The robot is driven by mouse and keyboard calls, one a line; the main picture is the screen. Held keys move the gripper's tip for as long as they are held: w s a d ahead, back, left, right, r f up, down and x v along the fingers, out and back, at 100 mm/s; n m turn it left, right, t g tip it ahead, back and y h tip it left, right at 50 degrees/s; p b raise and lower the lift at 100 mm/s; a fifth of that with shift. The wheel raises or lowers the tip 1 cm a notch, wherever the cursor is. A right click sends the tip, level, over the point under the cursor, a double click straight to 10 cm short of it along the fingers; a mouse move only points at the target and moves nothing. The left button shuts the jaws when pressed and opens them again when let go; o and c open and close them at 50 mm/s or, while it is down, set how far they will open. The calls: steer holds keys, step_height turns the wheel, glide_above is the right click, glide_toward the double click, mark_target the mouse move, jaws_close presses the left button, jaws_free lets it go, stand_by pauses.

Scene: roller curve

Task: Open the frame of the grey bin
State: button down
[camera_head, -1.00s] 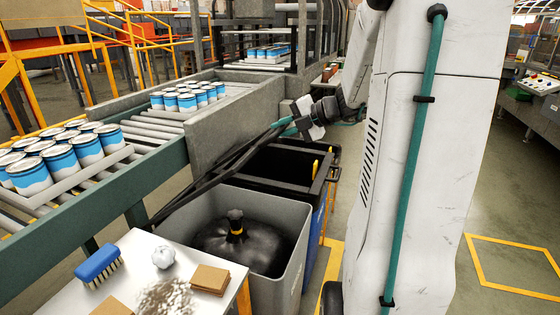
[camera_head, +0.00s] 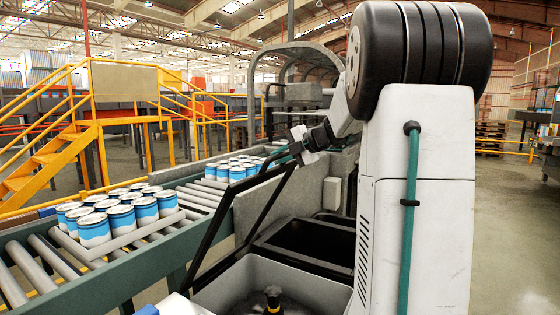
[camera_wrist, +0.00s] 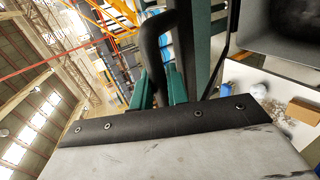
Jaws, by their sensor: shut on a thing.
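The grey bin (camera_head: 235,281) stands at the bottom of the head view. A dark bag with a yellow band on its tied neck (camera_head: 273,298) sits inside. The bin's black frame (camera_head: 272,205) is tilted up steeply, its far end well above the rim and its low end at the bin's left side. My gripper (camera_head: 292,148) is shut on the raised end of the frame. In the wrist view the teal fingers (camera_wrist: 160,90) are on both sides of the black bar (camera_wrist: 153,50). The grey bin also shows at the upper right there (camera_wrist: 243,28).
A roller conveyor (camera_head: 190,211) with trays of blue-and-white cans (camera_head: 118,215) runs along the left. A grey side panel (camera_head: 300,192) stands just behind the frame. A black bin (camera_head: 310,237) adjoins the grey bin. A white table (camera_wrist: 240,75) holds small items.

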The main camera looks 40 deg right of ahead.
steer(key=shift+f, duration=0.1)
steer(key=c, duration=1.4)
jaws_free()
steer(key=shift+c, duration=0.2)
steer(key=shift+s, duration=0.1)
steer(key=v, duration=0.7)
steer(key=shift+s+d, duration=0.15)
steer(key=shift+s, duration=0.15)
